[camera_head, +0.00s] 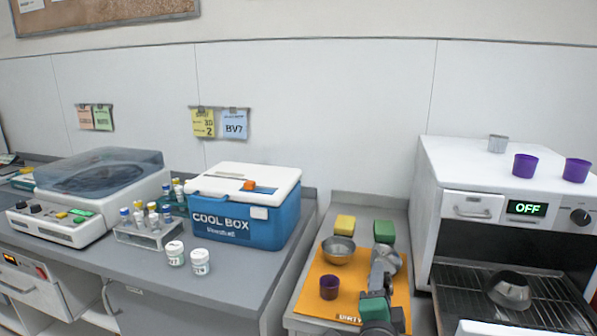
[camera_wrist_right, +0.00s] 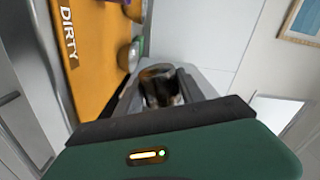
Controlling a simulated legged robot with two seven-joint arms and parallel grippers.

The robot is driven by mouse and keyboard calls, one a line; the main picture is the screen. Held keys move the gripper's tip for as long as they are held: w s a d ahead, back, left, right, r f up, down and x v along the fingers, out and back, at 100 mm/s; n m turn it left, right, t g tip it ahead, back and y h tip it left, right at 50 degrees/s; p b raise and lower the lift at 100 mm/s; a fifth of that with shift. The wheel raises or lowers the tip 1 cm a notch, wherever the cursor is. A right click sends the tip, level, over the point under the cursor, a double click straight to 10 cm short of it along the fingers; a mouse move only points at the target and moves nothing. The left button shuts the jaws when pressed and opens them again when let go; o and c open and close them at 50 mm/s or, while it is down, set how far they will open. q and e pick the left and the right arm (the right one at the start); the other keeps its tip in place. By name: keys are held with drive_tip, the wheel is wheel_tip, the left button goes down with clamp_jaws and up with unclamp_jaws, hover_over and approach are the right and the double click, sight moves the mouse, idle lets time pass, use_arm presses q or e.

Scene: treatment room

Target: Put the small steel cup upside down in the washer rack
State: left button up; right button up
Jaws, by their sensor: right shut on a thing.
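My right gripper (camera_head: 379,262) is over the orange mat (camera_head: 312,290), its arm coming in from the bottom. In the right wrist view its jaws (camera_wrist_right: 165,88) are shut on a small steel cup (camera_wrist_right: 158,76), whose round rim shows between the fingers. In the head view the gripper mostly hides this cup. Its exact tilt is unclear. The wire washer rack (camera_head: 450,300) is pulled out at the right. A steel bowl (camera_head: 510,289) lies upside down on it, with bare wire around it. My left gripper is not in view.
On the mat are a steel bowl (camera_head: 338,250), a purple cup (camera_head: 329,287) and another steel piece (camera_head: 393,261) by the gripper. A yellow sponge (camera_head: 344,224) and green sponge (camera_head: 384,231) lie behind. Cups stand on the washer (camera_head: 455,165). A cool box (camera_head: 245,215) is left.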

drive_tip(key=m+b, duration=0.2)
drive_tip(key=b, duration=0.1)
drive_tip(key=shift+f+m, duration=0.3)
drive_tip(key=shift+m, duration=0.1)
drive_tip(key=shift+r+m+b, duration=0.25)
drive_tip(key=shift+m+b, duration=0.25)
drive_tip(key=shift+m, duration=0.2)
drive_tip(key=m+b, duration=0.2)
drive_tip(key=b, duration=0.1)
drive_tip(key=m+b, duration=0.5)
drive_tip(key=b, duration=0.1)
drive_tip(key=shift+f+m, duration=0.25)
drive_tip(key=shift+m, duration=0.05)
drive_tip(key=m+b, duration=0.9)
drive_tip(key=shift+r+m, duration=0.15)
drive_tip(key=shift+m, duration=0.35)
drive_tip(key=shift+r, duration=0.15)
drive_tip(key=shift+f+b, duration=0.65)
drive_tip(key=shift+f, duration=0.05)
